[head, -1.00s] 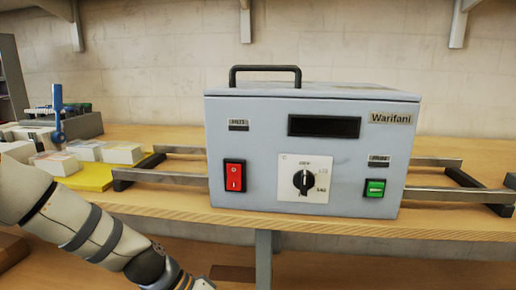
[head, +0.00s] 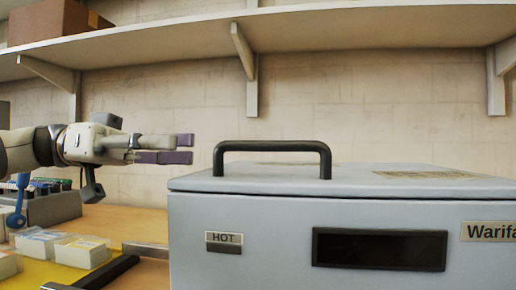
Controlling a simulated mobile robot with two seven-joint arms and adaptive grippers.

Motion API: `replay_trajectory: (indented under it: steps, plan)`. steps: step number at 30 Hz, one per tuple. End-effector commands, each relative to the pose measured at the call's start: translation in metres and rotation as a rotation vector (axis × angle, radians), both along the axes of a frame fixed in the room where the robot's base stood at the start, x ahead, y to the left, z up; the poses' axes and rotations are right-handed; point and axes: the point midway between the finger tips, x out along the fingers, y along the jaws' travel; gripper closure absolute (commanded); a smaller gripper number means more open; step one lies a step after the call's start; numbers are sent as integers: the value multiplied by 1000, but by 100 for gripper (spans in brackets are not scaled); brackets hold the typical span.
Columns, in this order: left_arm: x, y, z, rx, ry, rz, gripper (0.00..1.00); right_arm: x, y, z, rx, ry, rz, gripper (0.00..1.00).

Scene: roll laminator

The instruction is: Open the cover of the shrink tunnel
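The shrink tunnel (head: 290,225) is a grey-blue box whose front shows a dark display and a "HOT" label. Its cover (head: 340,180) lies flat and closed on top, with a black bar handle (head: 273,147) standing on it. My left gripper (head: 189,148) is left of the handle at about its height, pointing right, with a short gap between them in the picture. Its two purple-tipped fingers are apart with nothing between them. My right gripper is out of view.
A shelf (head: 350,32) with brackets runs along the wall above, carrying a brown box (head: 50,20). White packs (head: 80,250) sit on a yellow surface at lower left, near a grey bin (head: 52,207) and a blue tool. The space above the cover is free up to the shelf.

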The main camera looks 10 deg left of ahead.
Motion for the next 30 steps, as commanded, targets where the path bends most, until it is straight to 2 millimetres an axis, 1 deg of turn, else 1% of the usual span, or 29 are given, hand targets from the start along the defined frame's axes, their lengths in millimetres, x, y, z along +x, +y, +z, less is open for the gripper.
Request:
replay_trajectory:
  steps: [2, 5, 9, 12, 15, 19, 26, 27, 29, 30]
  plan:
    - [-1, -12, 1, 2, -1, -5, 69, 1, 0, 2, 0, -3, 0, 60]
    - [-2, -37, 2, 4, -1, -6, 69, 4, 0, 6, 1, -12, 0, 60]
    - [-2, -74, 2, 5, 1, -4, 69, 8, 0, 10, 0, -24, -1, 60]
    - [-2, -95, 2, 5, 1, -3, 69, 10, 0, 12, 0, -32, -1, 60]
    - [-1, -109, 1, 4, 1, -2, 69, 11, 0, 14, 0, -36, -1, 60]
    - [0, -117, 0, 3, 1, -1, 69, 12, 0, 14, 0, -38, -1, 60]
    - [0, -118, -1, 2, 3, 0, 69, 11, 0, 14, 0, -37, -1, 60]
    - [0, -118, -1, 2, 3, 0, 78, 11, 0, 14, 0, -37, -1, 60]
    - [0, -118, -1, 2, 3, 0, 91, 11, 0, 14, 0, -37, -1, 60]
    - [0, -118, -1, 2, 3, 0, 100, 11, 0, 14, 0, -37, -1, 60]
